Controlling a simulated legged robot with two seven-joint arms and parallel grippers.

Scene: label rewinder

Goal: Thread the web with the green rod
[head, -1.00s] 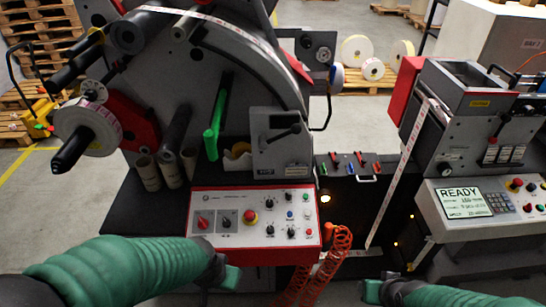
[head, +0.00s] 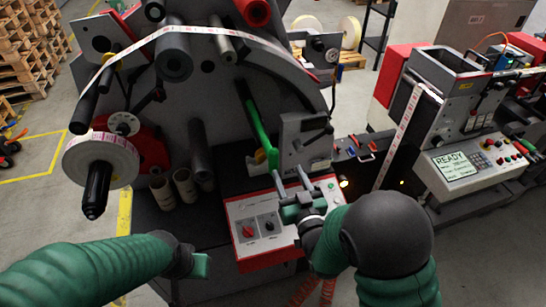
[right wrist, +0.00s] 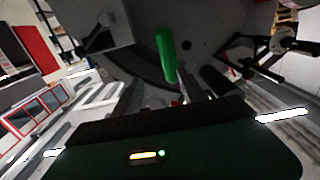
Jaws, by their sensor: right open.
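The green rod (head: 259,127) stands out from the grey machine face and slants down to the right. It shows near the middle top of the right wrist view (right wrist: 166,54). The web (head: 190,31) is a white printed strip over the upper rollers; a further stretch (head: 402,130) hangs at the right. The label roll (head: 100,160) sits on a black spindle at the left. My right gripper (head: 291,176) is open and empty, below and a little right of the rod's lower end, apart from it. My left gripper (head: 200,265) is low at the left; its jaw state is unclear.
The control panel (head: 265,222) is partly hidden behind my right gripper. A grey box with a lever (head: 304,140) stands just right of the rod. Cardboard cores (head: 185,185) stand left of the panel. The printer unit with a READY screen (head: 456,165) is at the right.

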